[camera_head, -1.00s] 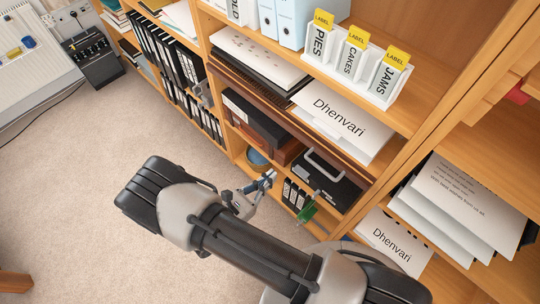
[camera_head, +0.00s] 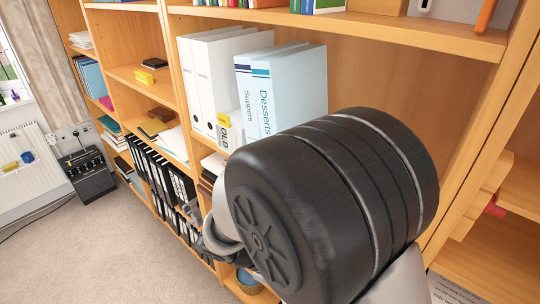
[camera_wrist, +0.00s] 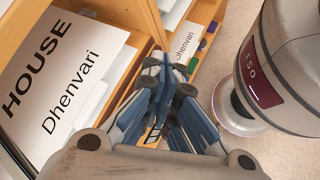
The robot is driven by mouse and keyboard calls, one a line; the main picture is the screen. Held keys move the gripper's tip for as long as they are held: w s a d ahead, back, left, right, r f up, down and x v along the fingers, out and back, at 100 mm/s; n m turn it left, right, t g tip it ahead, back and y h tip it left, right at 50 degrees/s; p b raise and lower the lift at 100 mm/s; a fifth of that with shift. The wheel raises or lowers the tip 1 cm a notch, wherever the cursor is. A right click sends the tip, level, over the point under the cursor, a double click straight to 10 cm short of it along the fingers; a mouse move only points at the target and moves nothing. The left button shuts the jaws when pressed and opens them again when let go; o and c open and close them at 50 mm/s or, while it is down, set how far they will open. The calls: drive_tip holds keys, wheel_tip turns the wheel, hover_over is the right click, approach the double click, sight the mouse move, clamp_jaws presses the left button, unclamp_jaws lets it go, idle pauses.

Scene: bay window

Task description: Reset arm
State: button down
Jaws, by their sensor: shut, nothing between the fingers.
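My gripper (camera_wrist: 168,72) shows in the wrist view with its blue-grey fingers closed together and nothing between them. Its tips are over the edge of a wooden shelf, close to white papers.
White binders (camera_head: 205,90) and a pale Desserts folder (camera_head: 295,95) stand behind my arm. Black folders (camera_head: 150,172) fill a lower shelf. A sheet reading HOUSE (camera_wrist: 55,75) lies left of my gripper. Carpet (camera_head: 75,250) is clear at left.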

drive_tip(key=s+d+r+m+t+y, duration=0.1)
drive_tip(key=s+r+m+t+y, duration=0.1)
drive_tip(key=s+r+m+y, duration=0.3)
drive_tip(key=s+d+r+m+t+y, duration=0.2)
drive_tip(key=s+r+m+y, duration=0.3)
drive_tip(key=r+m, duration=0.2)
drive_tip(key=shift+d+r+t, duration=0.25)
drive_tip(key=shift+r+t, duration=0.15)
drive_tip(key=shift+r, duration=0.05)
drive_tip(key=shift+s, duration=0.1)
